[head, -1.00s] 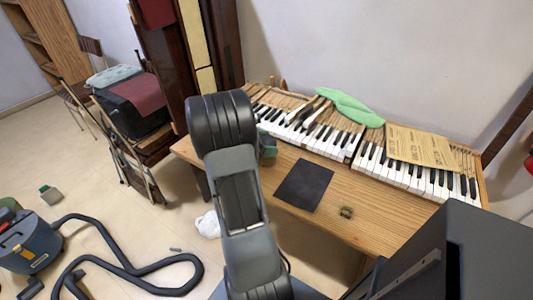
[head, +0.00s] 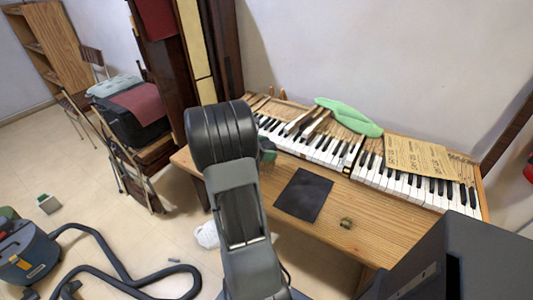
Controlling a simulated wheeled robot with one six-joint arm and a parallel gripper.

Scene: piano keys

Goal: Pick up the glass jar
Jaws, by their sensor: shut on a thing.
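My arm crosses the middle of the head view and hides its own end, so my gripper is not visible. I cannot make out a clear glass jar. A small grey-green thing (head: 268,151) shows just right of my arm, by the left part of the keyboard. My arm partly covers it, and I cannot tell if it is the jar or whether it is held.
Piano keys (head: 355,160) run along the back of the wooden table (head: 375,240). A green cloth (head: 350,117) and brown paper (head: 415,158) lie on them. A black mat (head: 303,195) and a small olive block (head: 346,223) lie in front. A vacuum cleaner (head: 28,257) stands left.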

